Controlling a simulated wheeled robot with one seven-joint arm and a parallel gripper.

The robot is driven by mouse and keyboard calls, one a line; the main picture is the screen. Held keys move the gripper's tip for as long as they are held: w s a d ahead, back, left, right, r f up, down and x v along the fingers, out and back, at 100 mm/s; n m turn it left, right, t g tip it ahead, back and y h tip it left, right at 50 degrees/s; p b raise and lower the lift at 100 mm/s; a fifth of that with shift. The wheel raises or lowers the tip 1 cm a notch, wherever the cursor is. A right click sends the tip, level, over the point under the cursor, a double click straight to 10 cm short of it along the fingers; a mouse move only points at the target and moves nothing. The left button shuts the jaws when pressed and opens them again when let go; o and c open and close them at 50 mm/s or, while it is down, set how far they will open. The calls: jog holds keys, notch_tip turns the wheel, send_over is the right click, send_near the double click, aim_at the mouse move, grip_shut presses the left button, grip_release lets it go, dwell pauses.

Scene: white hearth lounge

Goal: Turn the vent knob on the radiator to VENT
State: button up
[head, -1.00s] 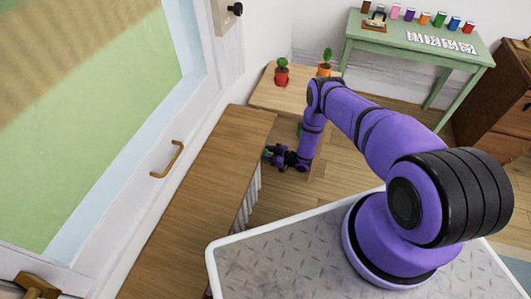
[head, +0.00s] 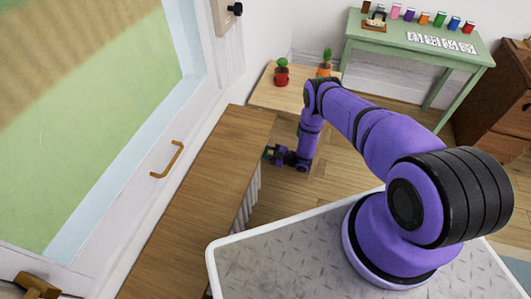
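The radiator (head: 249,199) shows only as a strip of white ribs under the right edge of a long wooden shelf. I cannot make out the vent knob or its marks; the shelf end and my gripper cover that area. My gripper (head: 271,155) is low beside the far end of the shelf, pointing left toward the radiator's end.
The wooden shelf (head: 205,190) runs along the window wall, close to my gripper. A low wooden table (head: 262,97) with a red-potted plant (head: 281,74) and an orange-potted plant (head: 325,66) stands behind. A green table (head: 385,42) is at the back. Floor right of my gripper is clear.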

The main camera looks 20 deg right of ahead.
jog(key=shift+s, duration=0.1)
jog(key=o, duration=0.9)
jog(key=shift+d, duration=0.1)
jog(key=v, duration=1)
jog(key=shift+s+d, duration=0.2)
jog(key=shift+d, duration=0.05)
